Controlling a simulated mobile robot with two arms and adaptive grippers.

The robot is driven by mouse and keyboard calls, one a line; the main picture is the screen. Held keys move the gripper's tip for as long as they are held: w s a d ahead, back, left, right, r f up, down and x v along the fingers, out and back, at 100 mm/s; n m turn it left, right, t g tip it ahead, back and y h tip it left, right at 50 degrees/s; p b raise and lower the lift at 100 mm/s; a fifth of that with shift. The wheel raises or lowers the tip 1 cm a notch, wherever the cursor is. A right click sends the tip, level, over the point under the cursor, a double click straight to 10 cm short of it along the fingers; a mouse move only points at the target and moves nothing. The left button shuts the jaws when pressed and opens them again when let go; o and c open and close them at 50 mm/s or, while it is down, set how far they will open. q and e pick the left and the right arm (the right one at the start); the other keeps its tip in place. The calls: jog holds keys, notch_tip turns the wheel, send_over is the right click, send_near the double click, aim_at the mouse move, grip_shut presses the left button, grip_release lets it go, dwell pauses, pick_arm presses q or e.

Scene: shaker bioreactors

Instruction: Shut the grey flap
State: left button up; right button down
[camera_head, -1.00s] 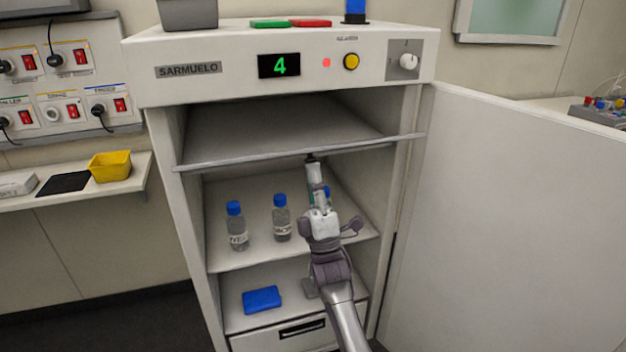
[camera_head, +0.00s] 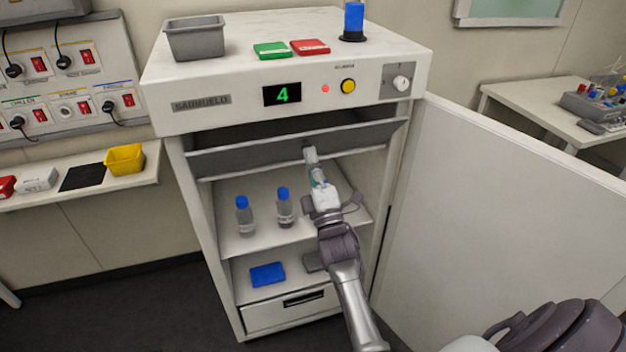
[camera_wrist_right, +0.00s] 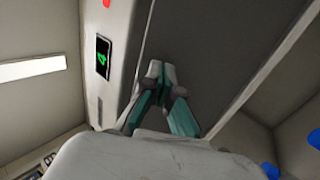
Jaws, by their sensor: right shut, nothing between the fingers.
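The grey flap (camera_head: 250,153) is a wide panel across the cabinet's upper compartment. It is tilted up, with its outer face towards me and a dark gap between its upper edge and the cabinet's top section. It also shows in the wrist view as a broad grey surface (camera_wrist_right: 215,45). My left gripper is not in view.
The white cabinet door (camera_head: 500,210) stands wide open at the right. Two blue-capped bottles (camera_head: 244,217) (camera_head: 285,208) stand on the shelf below the flap. A blue block (camera_head: 267,274) lies lower down. A grey bin (camera_head: 195,40) sits on the cabinet top.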

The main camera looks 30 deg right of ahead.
aim_at(307, 138)
jog(key=r+g+p, duration=0.1)
jog(key=p, duration=0.1)
jog(key=w+r+p, duration=0.1)
jog(key=p, duration=0.1)
jog(key=r+g+p, duration=0.1)
jog(key=p, duration=0.1)
jog(key=shift+w+d+r+g+y, duration=0.2)
jog(key=shift+w+r+g+y, duration=0.1)
jog(key=shift+w+r, duration=0.1)
jog(key=shift+w+g+p, duration=0.25)
jog(key=shift+g+p, duration=0.05)
jog(key=shift+p, duration=0.15)
jog(key=shift+w+d+f, duration=0.15)
jog(key=shift+w, duration=0.1)
jog(key=shift+w+b, duration=0.35)
jog(key=shift+b, duration=0.1)
jog(key=shift+r+b+x, duration=0.3)
jog(key=shift+b+x, duration=0.15)
jog(key=shift+x, duration=0.9)
jog(key=shift+w+r, duration=0.1)
jog(key=shift+r, duration=0.1)
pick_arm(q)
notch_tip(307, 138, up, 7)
pick_arm(e)
jog(key=shift+d+r, duration=0.1)
jog(key=shift+r, duration=0.05)
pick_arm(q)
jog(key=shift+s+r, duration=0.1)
pick_arm(e)
jog(key=shift+r, duration=0.25)
